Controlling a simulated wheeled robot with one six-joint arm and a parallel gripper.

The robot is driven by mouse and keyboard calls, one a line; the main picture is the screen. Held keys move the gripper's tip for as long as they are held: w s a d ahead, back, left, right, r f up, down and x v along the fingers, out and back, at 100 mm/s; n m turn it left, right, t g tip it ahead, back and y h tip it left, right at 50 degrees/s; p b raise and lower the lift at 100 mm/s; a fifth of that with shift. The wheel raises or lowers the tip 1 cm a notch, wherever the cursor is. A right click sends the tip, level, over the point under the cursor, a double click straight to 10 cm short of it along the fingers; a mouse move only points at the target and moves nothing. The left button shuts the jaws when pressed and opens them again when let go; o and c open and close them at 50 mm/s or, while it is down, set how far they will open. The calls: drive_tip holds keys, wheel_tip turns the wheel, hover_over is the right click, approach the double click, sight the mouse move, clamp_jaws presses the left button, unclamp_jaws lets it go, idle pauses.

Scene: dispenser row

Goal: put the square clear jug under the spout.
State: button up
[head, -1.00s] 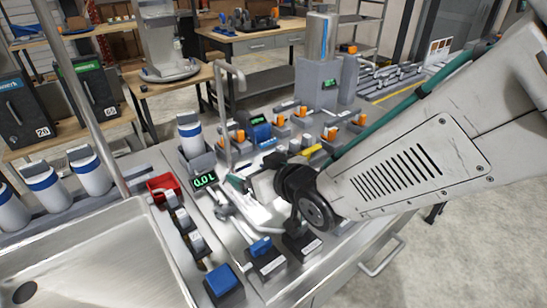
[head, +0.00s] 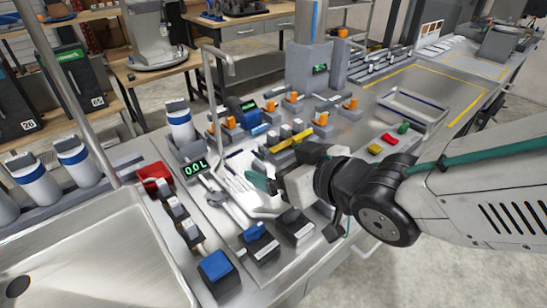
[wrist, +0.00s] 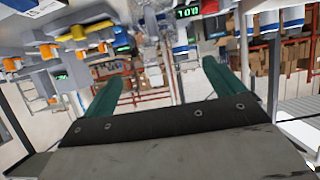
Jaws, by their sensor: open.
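My gripper (head: 268,183) has teal fingers and is over the steel counter, to the right of the green 0.0 L display (head: 195,168). In the wrist view its fingers (wrist: 163,78) are spread with nothing between them. A bent metal spout pipe (head: 231,67) rises behind the display, and its outlet is above and left of my gripper. I cannot make out the square clear jug for certain. Pale, glassy shapes show on the counter just left of my fingers, partly hidden by the gripper. The display also shows upside down in the wrist view (wrist: 188,12).
A steel sink (head: 90,250) fills the lower left, with a red container (head: 155,177) by its corner. Orange-topped valves (head: 292,101) and a yellow lever (head: 290,141) stand behind my gripper.

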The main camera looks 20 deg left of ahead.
drive_tip(key=shift+s+d+r, duration=0.1)
drive_tip(key=shift+s+d, duration=0.05)
drive_tip(key=shift+d, duration=0.1)
drive_tip(key=w+d+r+m+t+h, duration=0.1)
drive_tip(key=w+d+m+h, duration=0.25)
drive_tip(key=d, duration=0.85)
drive_tip(key=w+d+m+t+h, duration=0.1)
drive_tip(key=w+d+m+h, duration=0.3)
drive_tip(key=d, duration=0.7)
drive_tip(key=s+d+r+m+g+h, duration=0.1)
drive_tip(key=s+d+m+g+h, duration=0.3)
drive_tip(key=s+d, duration=1.2)
drive_tip(key=d+m+g, duration=0.1)
drive_tip(key=g, duration=0.2)
drive_tip(key=shift+s+d+r, duration=0.15)
drive_tip(key=shift+d+r, duration=0.05)
drive_tip(key=shift+r, duration=0.2)
